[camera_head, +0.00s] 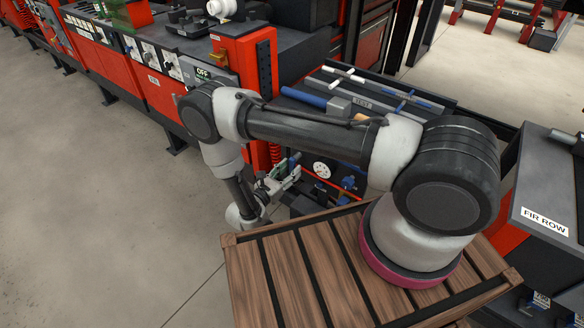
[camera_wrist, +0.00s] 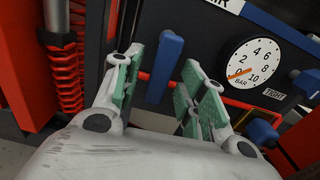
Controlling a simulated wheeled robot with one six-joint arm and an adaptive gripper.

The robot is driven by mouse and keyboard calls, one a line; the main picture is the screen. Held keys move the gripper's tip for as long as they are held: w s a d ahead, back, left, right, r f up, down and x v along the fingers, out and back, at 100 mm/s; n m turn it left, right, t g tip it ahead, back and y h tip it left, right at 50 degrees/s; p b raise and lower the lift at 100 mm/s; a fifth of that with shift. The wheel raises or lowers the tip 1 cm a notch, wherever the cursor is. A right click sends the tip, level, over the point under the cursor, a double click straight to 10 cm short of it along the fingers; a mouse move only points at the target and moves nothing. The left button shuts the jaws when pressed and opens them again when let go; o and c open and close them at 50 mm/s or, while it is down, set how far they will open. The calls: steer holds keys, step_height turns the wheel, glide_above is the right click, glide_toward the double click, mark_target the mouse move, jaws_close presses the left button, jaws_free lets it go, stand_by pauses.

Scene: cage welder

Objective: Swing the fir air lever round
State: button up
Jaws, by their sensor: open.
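The blue air lever (camera_wrist: 165,66) stands nearly upright in the wrist view, on a dark panel below a partly cut-off white label ending in "IR". My gripper (camera_wrist: 160,68) is open, with one green-padded finger on each side of the lever. Gaps show between the lever and both pads, so it does not look gripped. In the head view my gripper (camera_head: 289,174) is in front of the dark panel, left of the round gauge (camera_head: 321,170), and I cannot clearly make out the lever there.
The pressure gauge (camera_wrist: 252,66) with an orange needle is right of the lever. Another blue handle (camera_wrist: 304,84) is farther right, near a "TIGHT" label. A red post and coiled red hose (camera_wrist: 66,75) stand close on the left. A wooden slatted deck (camera_head: 290,275) is under my arm.

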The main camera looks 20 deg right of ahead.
steer(key=shift+x, duration=1.05)
jaws_close()
